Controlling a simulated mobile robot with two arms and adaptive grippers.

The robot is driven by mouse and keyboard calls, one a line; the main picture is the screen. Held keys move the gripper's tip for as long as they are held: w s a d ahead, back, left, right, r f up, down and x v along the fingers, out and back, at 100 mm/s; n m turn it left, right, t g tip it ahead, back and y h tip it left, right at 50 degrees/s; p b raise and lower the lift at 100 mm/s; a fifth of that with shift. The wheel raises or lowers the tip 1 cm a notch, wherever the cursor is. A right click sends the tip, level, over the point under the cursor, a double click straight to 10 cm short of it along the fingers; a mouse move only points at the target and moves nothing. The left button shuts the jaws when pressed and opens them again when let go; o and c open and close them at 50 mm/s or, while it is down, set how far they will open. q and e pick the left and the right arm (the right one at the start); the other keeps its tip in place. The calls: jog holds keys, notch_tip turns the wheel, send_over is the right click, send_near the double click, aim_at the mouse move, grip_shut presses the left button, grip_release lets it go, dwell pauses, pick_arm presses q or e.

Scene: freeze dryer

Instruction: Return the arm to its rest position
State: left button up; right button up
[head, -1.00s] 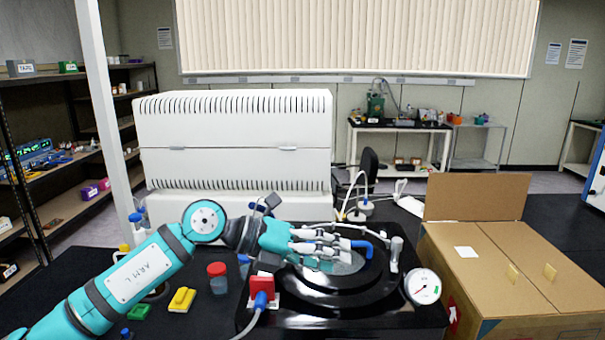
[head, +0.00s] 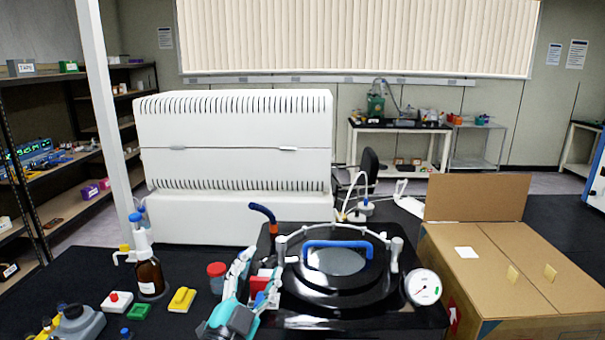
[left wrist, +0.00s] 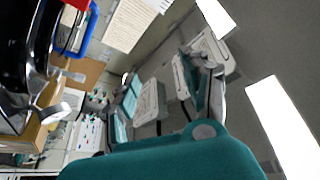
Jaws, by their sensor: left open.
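My left gripper (head: 252,285) is at the lower middle of the head view, in front of the left side of the black freeze dryer (head: 425,318). Its fingers point up and are spread open, with nothing seen between them. They overlap a red block (head: 262,284) in the picture; I cannot tell if they touch it. The dryer's round lid carries a blue handle (head: 338,244) and lies level on the chamber, clear of the gripper. A pressure gauge (head: 422,287) sits at its right. My right gripper is not in view.
An open cardboard box (head: 540,265) is at right. A large white machine (head: 235,140) stands behind.

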pick_arm(q)
jog(key=s+a+f+n+g+y, duration=0.2)
jog(key=s+a+f+n+g, duration=0.15)
jog(key=f, duration=0.35)
jog(key=s+a+f+n+g+y, duration=0.2)
jog(key=s+a+f+y, duration=0.15)
jog(key=f, duration=0.35)
jog(key=s+a+f+n+g+y, duration=0.2)
jog(key=s+a+f+n+g, duration=0.15)
jog(key=f, duration=0.35)
jog(key=s+a+f+g, duration=0.1)
jog(key=s+f+g, duration=0.35)
jog(key=s, duration=0.55)
jog(key=s+a+f+g, duration=0.25)
jog(key=s+f, duration=0.25)
jog(key=s, duration=0.4)
jog(key=s+d+f+g+b, duration=0.1)
jog(key=s+f+g, duration=0.15)
jog(key=f, duration=2.55)
jog(key=s+a+f+b, duration=0.1)
jog(key=s+a+f, duration=0.2)
jog(key=s+f, duration=1.4)
jog(key=shift+g, duration=0.45)
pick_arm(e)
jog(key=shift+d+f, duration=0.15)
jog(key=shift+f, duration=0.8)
